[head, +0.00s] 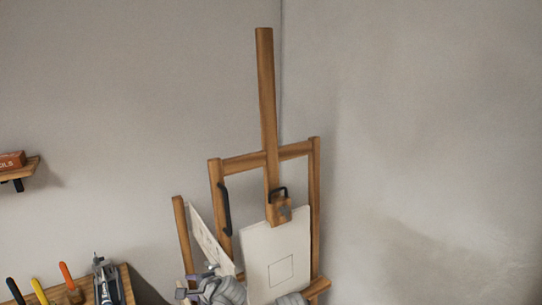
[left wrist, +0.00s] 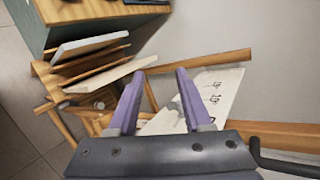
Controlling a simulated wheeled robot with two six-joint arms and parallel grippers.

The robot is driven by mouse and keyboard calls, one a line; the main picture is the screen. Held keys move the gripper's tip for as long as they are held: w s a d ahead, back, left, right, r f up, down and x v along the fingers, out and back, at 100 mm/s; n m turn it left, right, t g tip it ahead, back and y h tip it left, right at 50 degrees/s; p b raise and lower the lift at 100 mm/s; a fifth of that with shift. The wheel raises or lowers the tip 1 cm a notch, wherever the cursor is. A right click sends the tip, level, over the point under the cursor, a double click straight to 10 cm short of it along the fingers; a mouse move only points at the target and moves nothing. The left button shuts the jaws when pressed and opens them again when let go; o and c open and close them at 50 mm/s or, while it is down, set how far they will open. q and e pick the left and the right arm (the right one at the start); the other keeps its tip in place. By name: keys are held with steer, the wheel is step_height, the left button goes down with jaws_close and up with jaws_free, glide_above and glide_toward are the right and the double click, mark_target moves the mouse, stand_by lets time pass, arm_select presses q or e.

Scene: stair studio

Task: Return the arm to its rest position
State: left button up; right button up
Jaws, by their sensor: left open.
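My left gripper (head: 196,282) is at the bottom of the head view, in front of the lower left part of a wooden easel (head: 266,100). In the left wrist view its two purple fingers (left wrist: 160,78) stand apart with nothing between them. A grey part of my arm shows behind it in the head view, and the rest of the arm is out of frame. My right gripper is not in sight.
A white board with a drawn square (head: 262,246) stands on the easel. A sketched sheet (head: 208,236) leans to its left. A small wall shelf (head: 33,167) holds an orange-brown box (head: 11,160).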

arm_select(q)
steer(key=s+d+f+n+g+h, duration=0.1)
steer(key=s+f+n+g+h, duration=0.3)
steer(key=s+f+n, duration=0.3)
steer(key=s+d+f+n+g+h+b, duration=0.1)
steer(key=s+d+f+b, duration=0.1)
steer(key=s+d, duration=0.3)
steer(key=s+d+f+n+g+h+b, duration=0.1)
steer(key=s+d+f, duration=0.3)
steer(key=d, duration=0.7)
steer(key=shift+s+d+f+g+h+b, duration=0.25)
steer(key=shift+s+f+g+h+b, duration=0.15)
steer(key=shift+f+g+h+b, duration=0.3)
steer(key=shift+r, duration=0.15)
steer(key=shift+c, duration=0.2)
stand_by(0.8)
